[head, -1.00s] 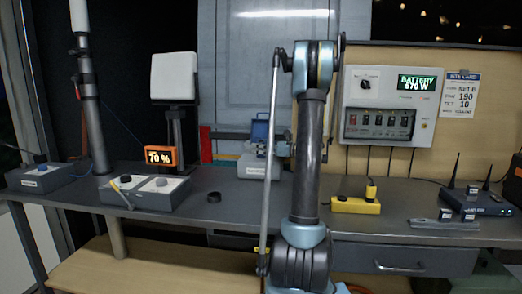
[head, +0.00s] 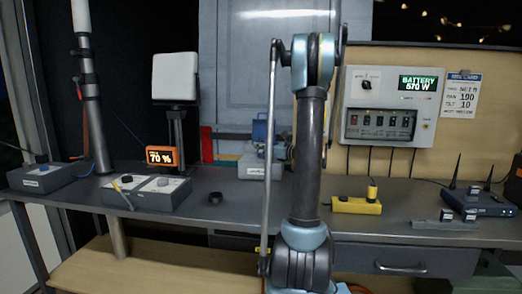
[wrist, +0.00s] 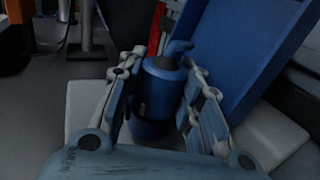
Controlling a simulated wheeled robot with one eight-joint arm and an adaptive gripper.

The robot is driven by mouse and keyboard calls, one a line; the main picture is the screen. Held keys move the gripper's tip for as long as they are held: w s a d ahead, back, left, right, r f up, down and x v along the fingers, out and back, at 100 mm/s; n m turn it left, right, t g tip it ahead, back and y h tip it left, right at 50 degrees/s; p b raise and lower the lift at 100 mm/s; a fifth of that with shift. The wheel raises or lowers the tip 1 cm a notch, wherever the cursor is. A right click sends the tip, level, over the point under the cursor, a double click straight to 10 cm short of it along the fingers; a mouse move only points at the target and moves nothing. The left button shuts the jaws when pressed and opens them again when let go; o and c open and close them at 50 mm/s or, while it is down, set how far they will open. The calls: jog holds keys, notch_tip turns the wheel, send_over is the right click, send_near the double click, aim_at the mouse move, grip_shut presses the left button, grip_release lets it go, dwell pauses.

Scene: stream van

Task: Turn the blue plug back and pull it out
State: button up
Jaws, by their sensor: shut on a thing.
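The blue plug (wrist: 158,92) is a blue cylinder with a bent stub at its top, upright in the wrist view. My gripper (wrist: 160,100) has one finger on each side of it and is shut on it. The plug's lower end meets a darker blue round base below, and whether it is seated there I cannot tell. In the head view the blue plug is mostly hidden behind my arm, at the pale box (head: 250,170) on the bench.
A blue panel (wrist: 245,60) rises close to the right of the plug in the wrist view. On the bench (head: 400,200) stand a grey control box (head: 158,203), a dark round cap (head: 215,198), a yellow block (head: 355,206) and a router (head: 490,203). An orange 70 % display (head: 161,156) stands behind.

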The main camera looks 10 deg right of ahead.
dwell(0.4)
jog(key=m+t+h, duration=0.2)
jog(key=h, duration=0.1)
jog(key=shift+m+t, duration=0.3)
jog(key=shift+m, duration=0.1)
jog(key=shift+d+m+t+h, duration=0.1)
jog(key=shift+m+t+h, duration=0.2)
jog(key=shift+h, duration=0.3)
jog(key=shift+m+t+h, duration=0.4)
jog(key=shift+m+h, duration=0.2)
jog(key=shift+h, duration=0.3)
jog(key=shift+m+t+h, duration=0.4)
jog(key=shift+m+h, duration=0.5)
jog(key=shift+h, duration=0.4)
jog(key=shift+r, duration=1.9)
